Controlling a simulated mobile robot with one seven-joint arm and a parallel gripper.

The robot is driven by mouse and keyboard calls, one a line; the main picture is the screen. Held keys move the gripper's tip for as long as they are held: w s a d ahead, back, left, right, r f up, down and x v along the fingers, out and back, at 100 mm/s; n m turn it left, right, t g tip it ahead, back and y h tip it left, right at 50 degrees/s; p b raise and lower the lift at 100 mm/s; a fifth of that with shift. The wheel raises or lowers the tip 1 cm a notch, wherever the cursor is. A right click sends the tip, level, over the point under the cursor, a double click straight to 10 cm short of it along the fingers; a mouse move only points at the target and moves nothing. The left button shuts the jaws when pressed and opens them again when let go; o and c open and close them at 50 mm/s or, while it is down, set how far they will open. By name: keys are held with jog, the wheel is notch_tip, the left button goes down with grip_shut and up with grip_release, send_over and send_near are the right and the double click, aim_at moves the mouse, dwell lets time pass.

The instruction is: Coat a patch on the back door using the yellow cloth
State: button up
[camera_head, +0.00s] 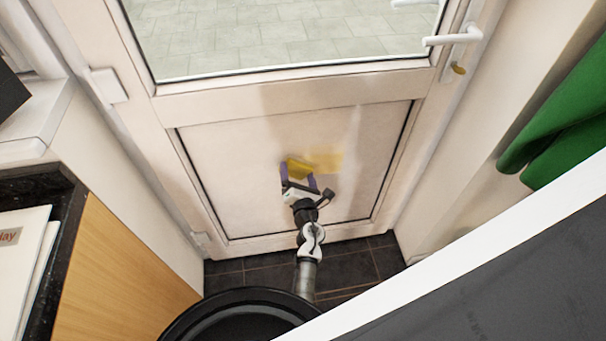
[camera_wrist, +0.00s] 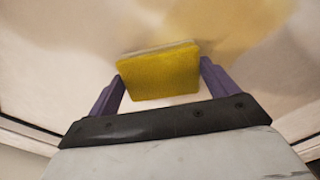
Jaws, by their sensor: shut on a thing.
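The back door (camera_head: 230,115) is white, with a window above and a flat lower panel (camera_head: 222,165). My gripper (camera_head: 299,176) is in front of this panel, shut on the yellow cloth (camera_head: 298,168). In the wrist view the yellow cloth (camera_wrist: 160,74) is a flat pad between the two purple fingers of my gripper (camera_wrist: 160,85), its far edge at or very near the panel. I cannot tell for certain whether it touches. A yellowish coated patch (camera_head: 327,160) shows on the panel just right of the cloth. The patch also shows in the wrist view (camera_wrist: 235,25), at upper right.
A white door handle (camera_head: 453,39) is at the upper right. A wooden cabinet (camera_head: 120,265) with a dark top stands at left. Green fabric (camera_head: 565,120) hangs at right. Dark floor tiles (camera_head: 350,270) show below the door.

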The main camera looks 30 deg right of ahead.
jog(key=w+a+r+p, duration=0.1)
jog(key=a+r+p, duration=0.1)
jog(key=a+r, duration=0.2)
jog(key=s+d, duration=0.2)
jog(key=d, duration=0.7)
jog(key=s+d+p, duration=0.1)
jog(key=s+d, duration=0.2)
jog(key=d, duration=0.6)
jog(key=shift+d+f, duration=0.35)
jog(key=shift+f, duration=0.1)
dwell(1.6)
jog(key=p+v, duration=0.1)
jog(key=v, duration=0.5)
dwell(0.5)
jog(key=shift+s+p, duration=0.1)
jog(key=shift+p, duration=0.2)
